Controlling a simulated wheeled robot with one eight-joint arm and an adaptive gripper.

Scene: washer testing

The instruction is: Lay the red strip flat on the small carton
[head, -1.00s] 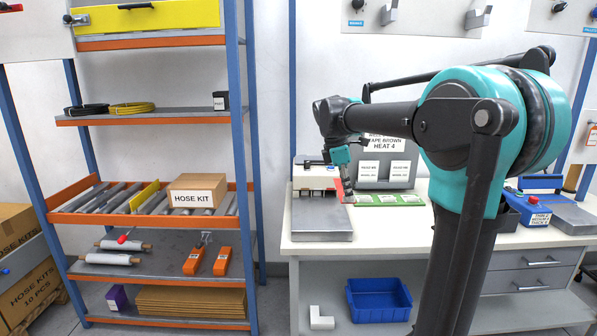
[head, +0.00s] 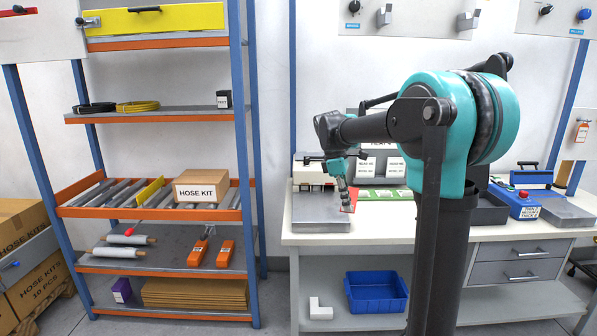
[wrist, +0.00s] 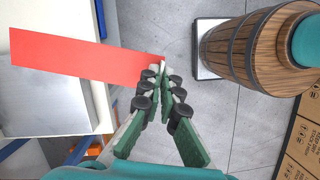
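The red strip (wrist: 75,54) is long, flat and thin in the wrist view. My gripper (wrist: 161,68) is shut on its right end, and the rest extends left past the fingertips. In the head view the strip (head: 350,199) shows small below my gripper (head: 346,186), in front of the bench's left part. The small carton (head: 201,190), a brown box labelled HOSE KIT, sits on the roller shelf, left of and apart from my gripper. Its top is bare.
A yellow divider (head: 150,192) stands left of the carton on the rollers. A blue post (head: 243,130) stands between the carton and the bench (head: 385,230). The wrist view shows a wooden barrel (wrist: 252,48) and brown cartons (wrist: 303,140) on the right.

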